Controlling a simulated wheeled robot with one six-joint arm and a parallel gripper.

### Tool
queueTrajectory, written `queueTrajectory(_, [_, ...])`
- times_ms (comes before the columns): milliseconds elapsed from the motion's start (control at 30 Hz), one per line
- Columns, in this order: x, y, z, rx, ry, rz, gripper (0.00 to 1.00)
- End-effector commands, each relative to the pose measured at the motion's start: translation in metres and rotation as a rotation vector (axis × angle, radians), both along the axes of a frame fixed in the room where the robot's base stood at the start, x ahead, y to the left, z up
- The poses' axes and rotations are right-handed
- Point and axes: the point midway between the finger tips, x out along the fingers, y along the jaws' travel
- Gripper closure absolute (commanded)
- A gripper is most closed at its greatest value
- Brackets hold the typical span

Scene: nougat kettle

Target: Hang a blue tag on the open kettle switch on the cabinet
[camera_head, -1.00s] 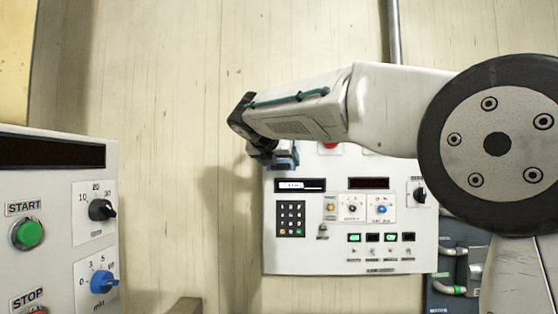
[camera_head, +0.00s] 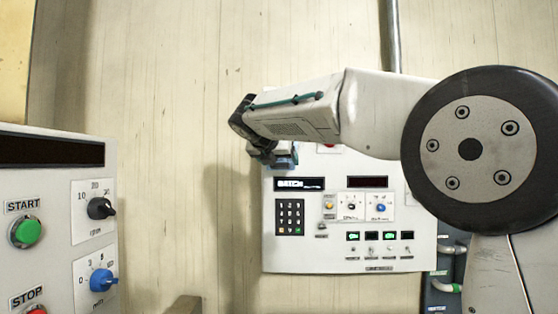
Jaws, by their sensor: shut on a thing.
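My gripper (camera_head: 275,157) is at the upper left corner of the white control panel (camera_head: 285,258) in the head view, pointing downward. A small blue piece (camera_head: 286,161), which looks like the blue tag, is at its fingertips, and the jaws are shut on it. The fingers are small and partly hidden by the wrist, so the exact grip is unclear. No switch labelled for the open kettle can be read.
The panel carries a keypad (camera_head: 290,217), a lit display (camera_head: 299,184), small knobs and a row of switches. A nearer panel (camera_head: 45,180) with a green START button (camera_head: 26,231) stands at left. Pipes and a dark unit (camera_head: 440,285) are at lower right.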

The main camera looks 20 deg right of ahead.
Motion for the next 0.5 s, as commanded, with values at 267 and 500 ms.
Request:
queueTrajectory(267, [0.0003, -0.0001, -0.0016, 0.001, 0.003, -0.001, 0.00])
queueTrajectory(500, [-0.0091, 0.0071, 0.0043, 0.000, 0.001, 0.002, 0.00])
